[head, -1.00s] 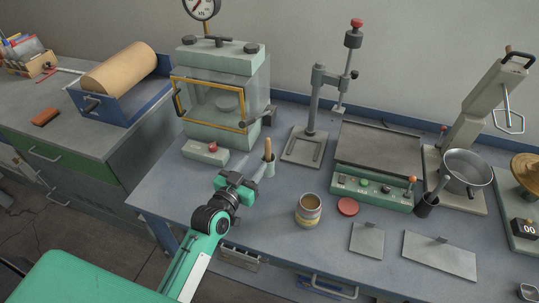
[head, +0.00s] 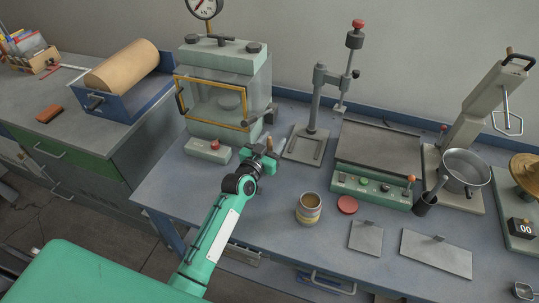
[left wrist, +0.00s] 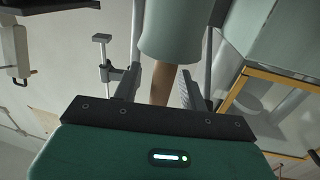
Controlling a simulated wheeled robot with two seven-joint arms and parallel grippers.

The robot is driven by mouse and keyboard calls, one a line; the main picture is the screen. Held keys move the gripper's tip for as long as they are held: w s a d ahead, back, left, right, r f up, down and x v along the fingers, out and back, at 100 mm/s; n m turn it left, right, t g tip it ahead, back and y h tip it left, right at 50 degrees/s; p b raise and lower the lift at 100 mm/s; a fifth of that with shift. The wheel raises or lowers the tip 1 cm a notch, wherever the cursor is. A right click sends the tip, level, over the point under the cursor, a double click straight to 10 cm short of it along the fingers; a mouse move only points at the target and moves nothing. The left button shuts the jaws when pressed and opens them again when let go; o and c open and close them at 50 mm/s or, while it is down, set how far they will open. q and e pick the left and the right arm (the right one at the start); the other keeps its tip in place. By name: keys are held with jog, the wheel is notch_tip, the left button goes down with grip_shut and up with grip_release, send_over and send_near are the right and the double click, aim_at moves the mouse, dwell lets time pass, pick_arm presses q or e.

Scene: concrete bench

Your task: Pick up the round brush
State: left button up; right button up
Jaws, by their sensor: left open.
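The round brush (head: 269,144) shows only its wooden handle, beside my left gripper in the head view. The handle also shows in the left wrist view (left wrist: 161,84), projecting from a pale grey-green holder (left wrist: 172,35); the brush's head is hidden in there. My left gripper (head: 264,153) is open at the handle. In the left wrist view the two fingers (left wrist: 168,72) stand on either side of the handle and holder, with gaps visible; I see no grip. In the head view the gripper hides most of the holder. My right gripper is not in view.
A glass-fronted cabinet (head: 222,55) stands close behind left, with a small red-button box (head: 208,151) before it. A stand press (head: 311,120) is to the right. An open tin (head: 309,210), red lid (head: 347,205) and metal plates (head: 437,253) lie nearer the front right.

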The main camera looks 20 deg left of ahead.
pick_arm(q)
grip_shut()
dwell(0.3)
notch_tip(320, 180, up, 20)
jog(key=shift+b, duration=0.3)
dwell(0.4)
